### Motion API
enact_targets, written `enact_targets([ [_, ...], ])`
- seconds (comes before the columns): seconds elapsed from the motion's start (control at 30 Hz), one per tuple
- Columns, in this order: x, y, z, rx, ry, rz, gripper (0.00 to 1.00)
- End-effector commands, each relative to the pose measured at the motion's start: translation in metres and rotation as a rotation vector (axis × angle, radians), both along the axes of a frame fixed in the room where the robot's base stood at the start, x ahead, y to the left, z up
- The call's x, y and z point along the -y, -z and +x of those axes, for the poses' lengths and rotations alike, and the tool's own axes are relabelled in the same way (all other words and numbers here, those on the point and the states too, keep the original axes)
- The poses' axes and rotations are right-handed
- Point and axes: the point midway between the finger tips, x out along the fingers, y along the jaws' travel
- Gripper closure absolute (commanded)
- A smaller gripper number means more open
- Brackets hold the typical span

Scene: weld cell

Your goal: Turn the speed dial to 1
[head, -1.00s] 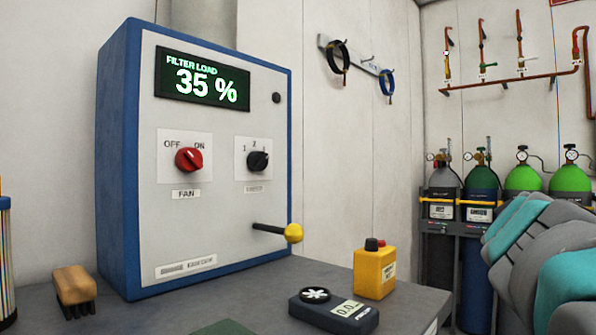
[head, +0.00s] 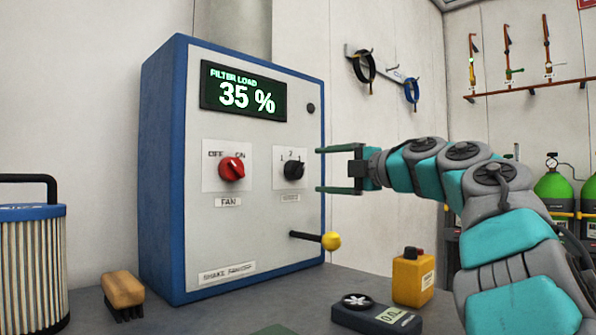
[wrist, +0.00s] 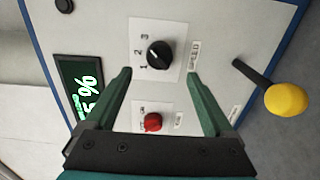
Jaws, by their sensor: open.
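The black speed dial (head: 293,170) is on the grey front panel of a blue control box (head: 160,165), on a white plate marked 1, 2, 3. The wrist view shows the fingers (wrist: 160,73) spread on both sides, apart from the dial.
A red fan knob (head: 232,169) is left of the dial. A yellow-tipped lever (head: 330,241) sticks out below. The display (head: 243,92) reads 35 %. A brush (head: 123,293), a meter (head: 375,315) and a yellow button box (head: 413,277) are on the bench. A filter cartridge (head: 30,265) stands left.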

Motion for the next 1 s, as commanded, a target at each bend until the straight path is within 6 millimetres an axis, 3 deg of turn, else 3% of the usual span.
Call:
enact_targets([
  [0.5,-0.043,-0.001,0.046,-0.001,0.000,0.004,0.12],
  [1.0,-0.051,0.000,0.052,0.001,0.001,0.004,0.15],
])
